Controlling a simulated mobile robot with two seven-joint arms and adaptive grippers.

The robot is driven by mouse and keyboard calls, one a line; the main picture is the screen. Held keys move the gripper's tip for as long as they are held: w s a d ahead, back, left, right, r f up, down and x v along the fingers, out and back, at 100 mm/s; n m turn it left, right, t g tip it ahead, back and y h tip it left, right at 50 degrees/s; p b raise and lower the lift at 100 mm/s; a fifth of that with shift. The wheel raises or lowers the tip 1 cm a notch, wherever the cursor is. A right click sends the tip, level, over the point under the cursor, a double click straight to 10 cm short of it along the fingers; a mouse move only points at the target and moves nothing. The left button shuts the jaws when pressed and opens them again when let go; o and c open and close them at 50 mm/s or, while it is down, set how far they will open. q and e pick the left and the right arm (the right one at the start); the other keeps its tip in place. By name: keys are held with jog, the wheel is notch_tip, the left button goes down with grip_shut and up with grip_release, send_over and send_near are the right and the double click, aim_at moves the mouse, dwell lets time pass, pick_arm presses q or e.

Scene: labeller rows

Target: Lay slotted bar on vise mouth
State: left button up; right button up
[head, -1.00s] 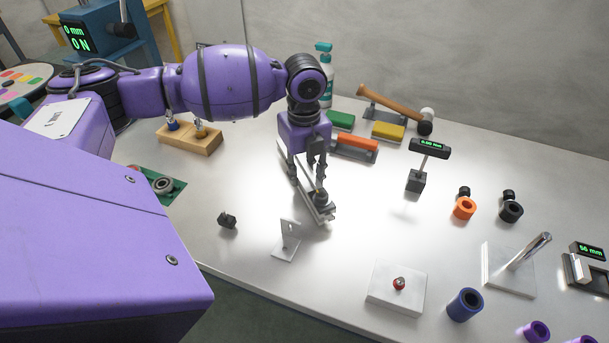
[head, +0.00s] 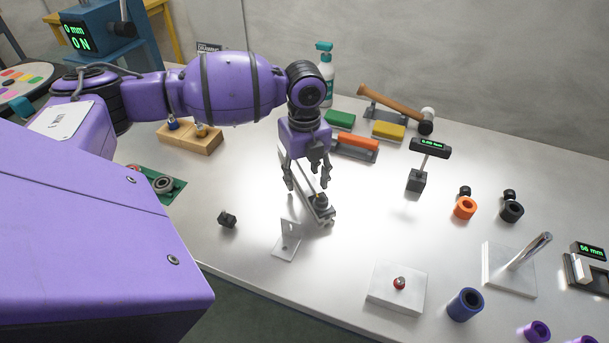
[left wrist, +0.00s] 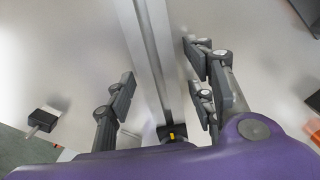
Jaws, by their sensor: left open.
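A long grey bar with a groove along it, which looks like the slotted bar (head: 312,199), lies on the table below my left gripper (head: 308,183). A dark knob-like part with a yellow mark (head: 320,203) sits at its near end. In the left wrist view the bar (left wrist: 150,50) runs between the spread fingers of my left gripper (left wrist: 160,92), with visible gaps on both sides. The gripper is open and empty. A device reading 56 mm (head: 587,250) at the right edge may be the vise; I cannot tell. My right gripper is out of view.
An upright bracket (head: 287,241) and a small black block (head: 227,219) stand near the bar. A black display stand (head: 417,180) is beyond.

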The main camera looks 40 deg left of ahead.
pick_arm(q)
notch_tip(320, 180, up, 12)
jog(key=shift+p, duration=0.3)
dwell(0.6)
